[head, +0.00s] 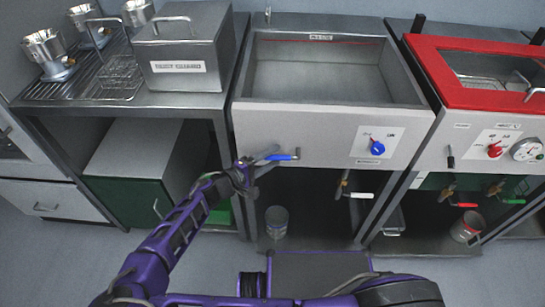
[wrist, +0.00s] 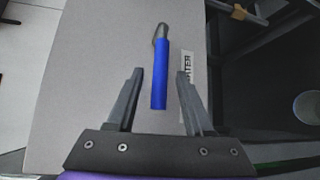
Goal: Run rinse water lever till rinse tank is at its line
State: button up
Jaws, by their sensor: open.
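The rinse tank (head: 318,80) is the open steel basin in the middle of the head view. A thin red line (head: 345,41) runs along its inner back wall, beside a small label. Its inside looks plain grey, and I cannot make out a water surface. The blue-handled lever (head: 284,157) sticks out of the left part of the tank's front panel. In the wrist view the blue lever (wrist: 160,75) lies between the two fingers, with a gap on either side. My gripper (head: 268,158) is open around the lever's handle; it also shows in the wrist view (wrist: 159,88).
A blue knob (head: 377,148) sits on the same panel. A white-handled drain valve (head: 355,194) is below it. A red-lidded tank (head: 480,75) stands to the right, a steel box (head: 183,50) to the left. A metal can (head: 277,222) stands under the tank.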

jog(key=shift+w+d, duration=0.15)
grip_shut()
dwell(1.4)
